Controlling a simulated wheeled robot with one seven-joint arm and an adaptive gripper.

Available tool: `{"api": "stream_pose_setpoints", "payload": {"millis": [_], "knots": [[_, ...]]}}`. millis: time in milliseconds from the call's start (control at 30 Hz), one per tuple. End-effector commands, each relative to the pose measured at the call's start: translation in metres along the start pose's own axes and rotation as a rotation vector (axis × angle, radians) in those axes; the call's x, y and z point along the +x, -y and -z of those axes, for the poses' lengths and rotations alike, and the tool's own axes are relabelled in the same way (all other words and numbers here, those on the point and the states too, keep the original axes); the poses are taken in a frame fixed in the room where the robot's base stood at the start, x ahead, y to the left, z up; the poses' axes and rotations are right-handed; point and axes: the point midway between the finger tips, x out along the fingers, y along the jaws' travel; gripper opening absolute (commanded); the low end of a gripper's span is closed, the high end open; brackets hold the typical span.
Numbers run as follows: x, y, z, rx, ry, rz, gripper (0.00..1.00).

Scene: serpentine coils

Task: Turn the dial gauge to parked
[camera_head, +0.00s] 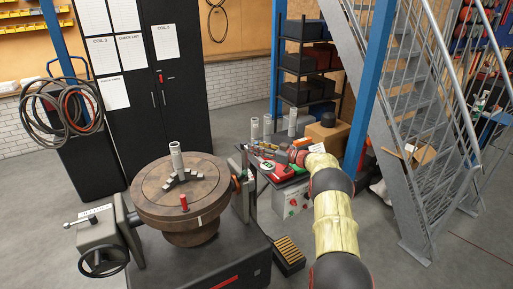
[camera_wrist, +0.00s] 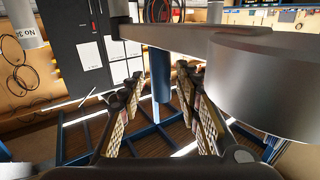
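I cannot clearly make out a dial gauge in either view. My gripper (camera_head: 286,154) is above the small side table, right of the round turntable (camera_head: 150,190). In the wrist view my gripper (camera_wrist: 165,100) is open, with its two padded fingers apart and nothing held between them. A grey metal bar (camera_wrist: 180,36) and a large rounded grey body (camera_wrist: 270,75) are close to the camera, above and right of the fingers; I cannot tell what they belong to. A grey cylinder (camera_head: 176,158) stands upright in jaws on the turntable.
The side table bears a red item (camera_head: 280,173) and several upright grey cylinders (camera_head: 267,127). A blue post (camera_head: 374,80) and metal stairs (camera_head: 410,120) are on the right. A black slotted box (camera_head: 288,255) is on the floor.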

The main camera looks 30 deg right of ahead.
Motion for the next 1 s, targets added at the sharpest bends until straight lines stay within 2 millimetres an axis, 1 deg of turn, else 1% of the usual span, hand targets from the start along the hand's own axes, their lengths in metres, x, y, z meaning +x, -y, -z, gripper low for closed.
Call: {"api": "stream_pose_setpoints", "payload": {"millis": [200,333,467,700,800,900,1000], "knots": [[-0.001,0.0,0.001,0.0,-0.001,0.0,0.33],[-0.011,0.0,0.001,0.001,-0.001,-0.001,0.33],[-0.034,-0.001,0.001,0.001,-0.001,-0.004,0.33],[-0.084,-0.002,0.0,0.001,0.0,-0.003,0.33],[-0.1,-0.001,0.0,0.001,0.0,-0.002,0.33],[-0.111,-0.001,0.0,0.0,0.0,-0.001,0.33],[-0.117,-0.001,0.0,0.0,0.0,-0.001,0.33]]}}
